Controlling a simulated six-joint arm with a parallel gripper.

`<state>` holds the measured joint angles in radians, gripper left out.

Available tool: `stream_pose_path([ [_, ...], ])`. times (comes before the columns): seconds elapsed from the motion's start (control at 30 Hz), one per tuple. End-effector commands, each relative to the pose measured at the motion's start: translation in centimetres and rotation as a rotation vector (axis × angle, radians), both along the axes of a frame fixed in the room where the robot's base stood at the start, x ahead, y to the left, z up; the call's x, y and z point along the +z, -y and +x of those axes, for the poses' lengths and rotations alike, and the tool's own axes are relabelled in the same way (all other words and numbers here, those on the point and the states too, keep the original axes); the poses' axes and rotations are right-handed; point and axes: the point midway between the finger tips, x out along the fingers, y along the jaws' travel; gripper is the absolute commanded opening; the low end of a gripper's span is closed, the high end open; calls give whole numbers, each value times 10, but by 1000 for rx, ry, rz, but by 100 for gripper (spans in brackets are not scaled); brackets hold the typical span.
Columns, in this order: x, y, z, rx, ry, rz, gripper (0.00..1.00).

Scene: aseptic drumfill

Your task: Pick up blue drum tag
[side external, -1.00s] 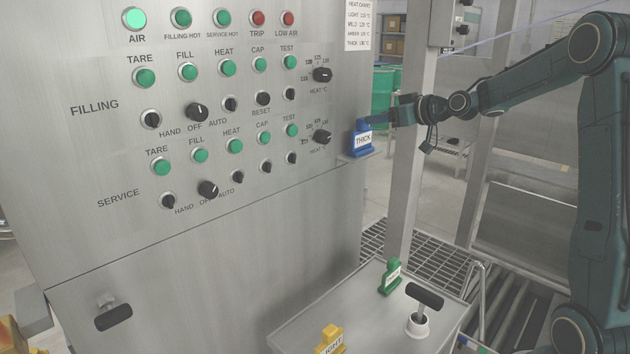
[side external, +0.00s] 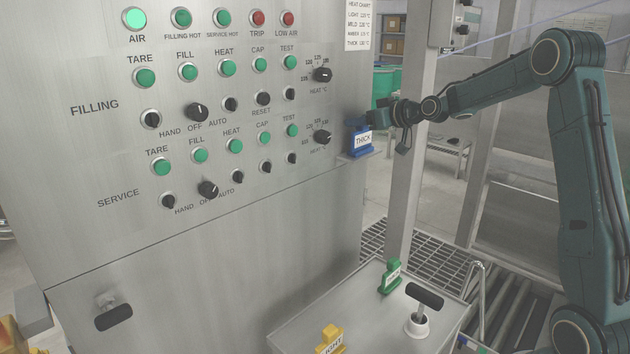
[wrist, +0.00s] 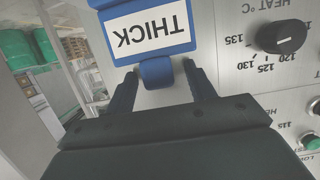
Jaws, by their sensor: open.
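The blue drum tag (side external: 361,140), with a white label reading THICK, stands upright on a small ledge at the right edge of the control panel. In the wrist view the tag (wrist: 150,36) appears upside down, with its narrow blue knob (wrist: 157,72) towards my gripper. My gripper (side external: 382,112) is at the level of the tag's top. In the wrist view its two dark fingers (wrist: 158,80) are apart, one on each side of the knob, with a gap visible on both sides. I cannot tell whether either finger touches it.
The panel (side external: 200,240) with buttons and knobs rises left of the tag; a heat knob (wrist: 283,37) is close by. A steel post (side external: 410,150) stands right of the ledge. Green (side external: 391,278) and yellow (side external: 331,340) tags and a black T-handle (side external: 425,296) are on the lower tray.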

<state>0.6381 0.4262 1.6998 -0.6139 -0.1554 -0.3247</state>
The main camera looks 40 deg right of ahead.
Motion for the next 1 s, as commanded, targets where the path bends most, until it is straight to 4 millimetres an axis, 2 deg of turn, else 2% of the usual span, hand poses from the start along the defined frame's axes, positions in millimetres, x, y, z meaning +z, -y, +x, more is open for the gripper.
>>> stream_pose_path([
  [0.5,-1,0,1,0,0,1,55],
  [0.57,-1,0,1,0,0,1,47],
  [0.8,-1,0,1,1,0,1,0],
  [1.0,0,0,1,1,0,0,0],
])
